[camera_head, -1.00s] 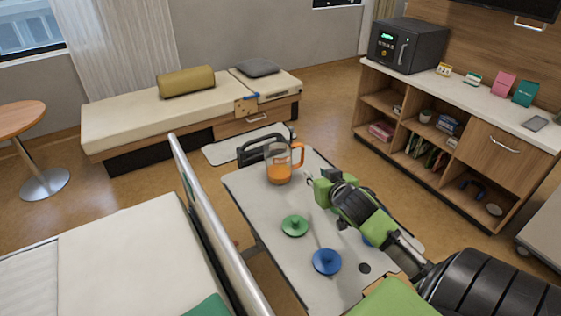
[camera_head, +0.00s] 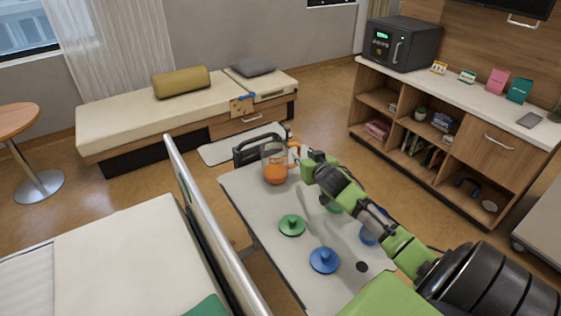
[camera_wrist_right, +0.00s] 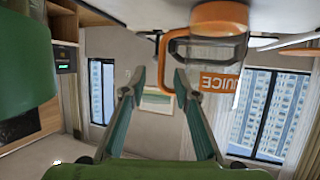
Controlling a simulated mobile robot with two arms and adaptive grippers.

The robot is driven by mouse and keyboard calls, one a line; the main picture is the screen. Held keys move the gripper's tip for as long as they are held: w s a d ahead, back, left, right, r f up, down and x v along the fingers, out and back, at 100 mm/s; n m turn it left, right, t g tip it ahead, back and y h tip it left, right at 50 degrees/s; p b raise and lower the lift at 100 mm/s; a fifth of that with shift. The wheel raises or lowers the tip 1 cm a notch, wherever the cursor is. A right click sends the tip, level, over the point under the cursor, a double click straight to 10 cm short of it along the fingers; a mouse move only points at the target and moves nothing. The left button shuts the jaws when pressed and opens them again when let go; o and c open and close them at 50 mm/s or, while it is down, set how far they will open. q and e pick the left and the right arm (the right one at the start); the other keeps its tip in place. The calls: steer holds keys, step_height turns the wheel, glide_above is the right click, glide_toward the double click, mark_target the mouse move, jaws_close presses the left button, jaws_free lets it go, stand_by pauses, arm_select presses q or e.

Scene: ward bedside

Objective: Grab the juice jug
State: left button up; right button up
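The juice jug (camera_head: 275,172) is clear with orange juice and an orange handle. It stands upright near the far end of the overbed table (camera_head: 240,185), its handle facing right. In the right wrist view the jug (camera_wrist_right: 217,80) is upper right, upside down, with a label. My right gripper (camera_head: 300,163) is beside the handle in the head view. In the wrist view its two fingers (camera_wrist_right: 157,92) are apart with nothing held between them; the right finger overlaps the handle's lower edge. Whether they touch cannot be told. My left gripper is not in view.
A green knobbed lid (camera_head: 292,225) and a blue one (camera_head: 324,260) lie on the table, with others partly under my right arm.

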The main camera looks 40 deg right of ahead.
mark_target(300, 153)
steer(key=shift+x, duration=2.1)
steer(key=shift+a+f, duration=0.2)
steer(key=shift+c, duration=0.4)
jaws_close()
steer(key=shift+r, duration=0.1)
steer(key=shift+r, duration=0.15)
